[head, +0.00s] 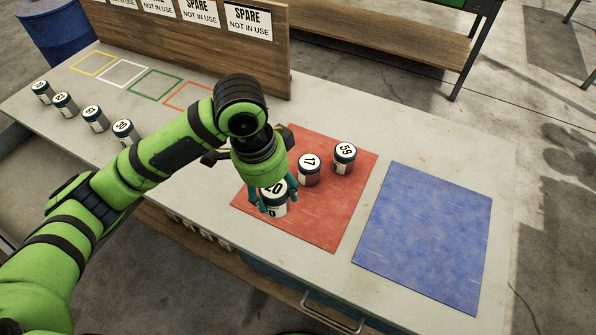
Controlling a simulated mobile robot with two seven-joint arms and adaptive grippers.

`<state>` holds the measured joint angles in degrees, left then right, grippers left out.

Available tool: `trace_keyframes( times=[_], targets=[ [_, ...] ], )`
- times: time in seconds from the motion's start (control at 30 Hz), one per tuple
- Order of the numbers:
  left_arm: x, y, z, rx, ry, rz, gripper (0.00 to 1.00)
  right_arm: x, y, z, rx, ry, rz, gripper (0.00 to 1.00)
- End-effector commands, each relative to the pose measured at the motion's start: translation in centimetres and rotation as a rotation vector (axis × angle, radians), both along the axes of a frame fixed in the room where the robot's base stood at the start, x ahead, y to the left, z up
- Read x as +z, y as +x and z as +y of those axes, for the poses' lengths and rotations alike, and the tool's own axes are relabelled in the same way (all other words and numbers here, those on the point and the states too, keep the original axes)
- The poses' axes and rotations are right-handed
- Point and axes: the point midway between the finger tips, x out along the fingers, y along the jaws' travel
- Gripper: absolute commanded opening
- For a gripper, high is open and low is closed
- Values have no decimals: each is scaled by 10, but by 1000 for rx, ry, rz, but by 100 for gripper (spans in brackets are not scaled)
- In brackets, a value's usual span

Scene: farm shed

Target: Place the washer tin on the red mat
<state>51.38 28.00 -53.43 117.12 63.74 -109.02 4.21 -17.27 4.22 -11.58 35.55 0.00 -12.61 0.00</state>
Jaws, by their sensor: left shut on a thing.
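My left gripper (277,193) reaches down from the left arm over the red mat (325,225). It is shut on a tin marked 20 (273,207), at the mat's left part. I cannot tell whether this tin touches the mat. Two more tins, marked 17 (309,171) and 59 (344,160), stand upright on the red mat to the right of the held tin. No label in view reads as washers, so I cannot tell which tin is the washer tin. My right gripper is not in view.
Several numbered tins (96,120) stand in a row at the table's left. Coloured outline squares (154,84) lie along the back by a wooden board (200,40) with SPARE signs. A blue mat (425,235) lies bare at the right. A blue barrel (57,35) stands behind.

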Motion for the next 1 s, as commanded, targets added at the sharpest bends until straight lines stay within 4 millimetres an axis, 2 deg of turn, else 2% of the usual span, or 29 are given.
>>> trace_keyframes(
  times=[0.17, 0.3, 0.5, 0.73, 1.0],
  targets=[
    [-19, 32, 10, 1, 3, 3, 20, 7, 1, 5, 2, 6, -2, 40],
    [-38, 63, 19, 1, 4, 2, 20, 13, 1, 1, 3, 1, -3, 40],
    [-59, 96, 28, -3, 1, 0, 20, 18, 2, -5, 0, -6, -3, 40],
    [-71, 107, 32, -5, 2, 0, 20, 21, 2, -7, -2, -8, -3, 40],
    [-104, 107, 31, -6, 2, -1, 20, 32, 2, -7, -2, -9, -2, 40]
  ],
)
